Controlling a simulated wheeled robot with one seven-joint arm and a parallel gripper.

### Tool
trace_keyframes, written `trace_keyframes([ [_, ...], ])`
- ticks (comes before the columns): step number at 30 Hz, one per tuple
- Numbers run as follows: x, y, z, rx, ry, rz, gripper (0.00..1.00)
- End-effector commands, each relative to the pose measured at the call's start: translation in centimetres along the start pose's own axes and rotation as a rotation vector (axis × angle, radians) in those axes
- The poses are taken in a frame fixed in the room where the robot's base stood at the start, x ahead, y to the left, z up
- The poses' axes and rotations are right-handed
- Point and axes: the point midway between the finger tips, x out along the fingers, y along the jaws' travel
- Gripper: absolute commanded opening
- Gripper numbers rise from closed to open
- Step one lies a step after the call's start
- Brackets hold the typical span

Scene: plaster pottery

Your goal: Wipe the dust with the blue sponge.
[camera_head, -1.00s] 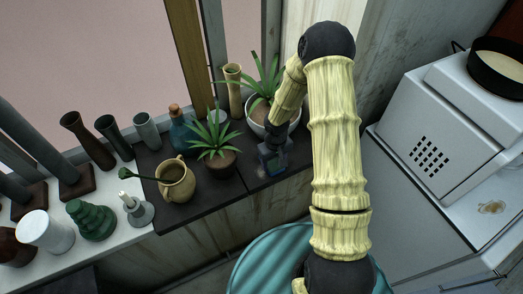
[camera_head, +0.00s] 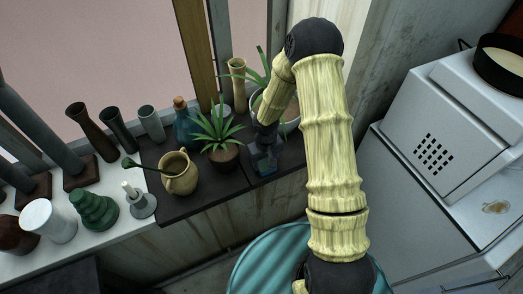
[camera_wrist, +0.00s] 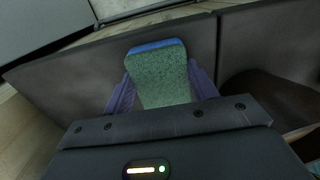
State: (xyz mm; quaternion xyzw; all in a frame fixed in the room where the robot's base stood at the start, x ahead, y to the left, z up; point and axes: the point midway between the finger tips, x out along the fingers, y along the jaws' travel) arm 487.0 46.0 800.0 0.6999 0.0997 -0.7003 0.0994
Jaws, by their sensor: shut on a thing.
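My gripper (camera_wrist: 160,92) is shut on the sponge (camera_wrist: 160,75), which shows a green face and a blue edge between the two purple fingers in the wrist view. The sponge is held low, at or just over the dark shelf top (camera_wrist: 80,75); I cannot tell whether it touches. In the head view my gripper (camera_head: 263,160) is over the right part of the dark shelf (camera_head: 205,203), just right of a potted aloe (camera_head: 222,157). I cannot make out any dust on the shelf now; the gripper may hide it.
A yellow jug (camera_head: 180,175) and a blue bottle (camera_head: 186,125) stand left of the aloe. A white-potted plant (camera_head: 290,112) is behind my arm. Several vases and a green stacked piece (camera_head: 93,208) stand farther left. A white machine (camera_head: 440,140) is at right.

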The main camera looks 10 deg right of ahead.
Motion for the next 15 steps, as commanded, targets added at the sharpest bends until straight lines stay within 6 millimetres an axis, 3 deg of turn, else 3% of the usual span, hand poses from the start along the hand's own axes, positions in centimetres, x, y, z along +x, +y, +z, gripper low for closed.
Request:
trace_keyframes([
  [3,0.1,-0.8,-0.1,0.004,-0.001,-0.001,0.36],
  [5,-0.7,-0.7,-0.1,0.005,-0.001,-0.001,0.36],
  [7,-2.8,-0.6,-0.2,0.007,0.004,0.000,0.36],
  [15,-4.9,-0.7,-0.1,0.005,0.000,0.000,0.36],
])
